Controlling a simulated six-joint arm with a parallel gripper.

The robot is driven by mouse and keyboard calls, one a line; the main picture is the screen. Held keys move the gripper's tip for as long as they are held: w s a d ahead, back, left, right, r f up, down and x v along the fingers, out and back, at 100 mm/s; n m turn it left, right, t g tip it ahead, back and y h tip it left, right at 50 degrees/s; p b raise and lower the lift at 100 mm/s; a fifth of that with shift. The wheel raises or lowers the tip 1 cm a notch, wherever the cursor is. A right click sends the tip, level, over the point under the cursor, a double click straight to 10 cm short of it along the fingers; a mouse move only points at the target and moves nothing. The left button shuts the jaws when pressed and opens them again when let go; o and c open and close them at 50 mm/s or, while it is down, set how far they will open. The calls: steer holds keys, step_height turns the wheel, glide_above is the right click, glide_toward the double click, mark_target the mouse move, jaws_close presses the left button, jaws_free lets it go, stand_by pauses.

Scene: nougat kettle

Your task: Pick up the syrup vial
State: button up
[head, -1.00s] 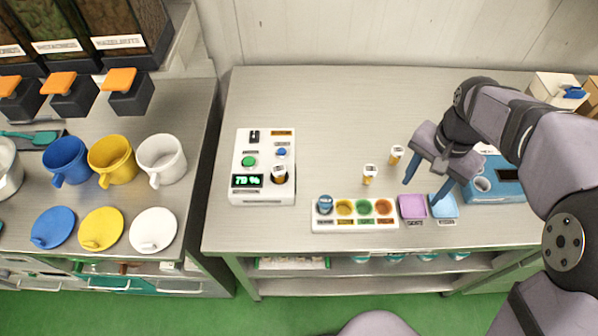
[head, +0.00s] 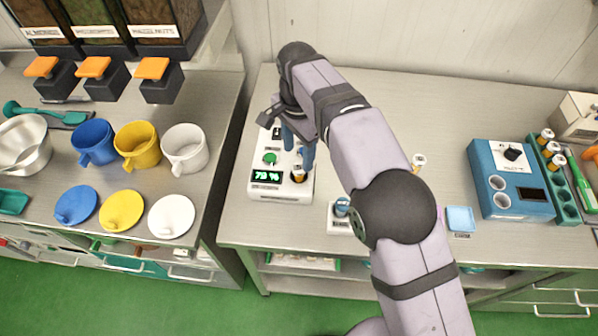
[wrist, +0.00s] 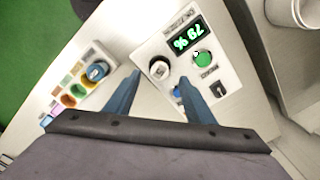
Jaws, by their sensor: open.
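A small amber vial with a white cap (head: 298,171) stands upright in the socket of a white device with a green display (head: 267,178). The wrist view shows its pale cap (wrist: 159,69) ahead of the gap between my fingers. My gripper (head: 299,155) is open over the device, with its blue fingers pointing down beside the vial. The fingers (wrist: 158,80) look apart and empty. Another white-capped vial (head: 419,161) stands on the table behind my forearm. I cannot read which vial is syrup.
The device has a green button (head: 270,159) and a blue button. A white strip with coloured wells (wrist: 76,88) is partly behind my arm. A blue machine (head: 500,205) and a vial rack (head: 568,190) stand at the right. Mugs and lids fill the left counter.

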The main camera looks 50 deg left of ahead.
mark_target(299, 167)
steer(key=shift+w+f+p, duration=0.1)
steer(key=shift+f+p, duration=1.9)
steer(key=shift+f, duration=1.5)
steer(key=c, duration=1.2)
steer(key=shift+c, duration=0.2)
steer(key=shift+r, duration=0.1)
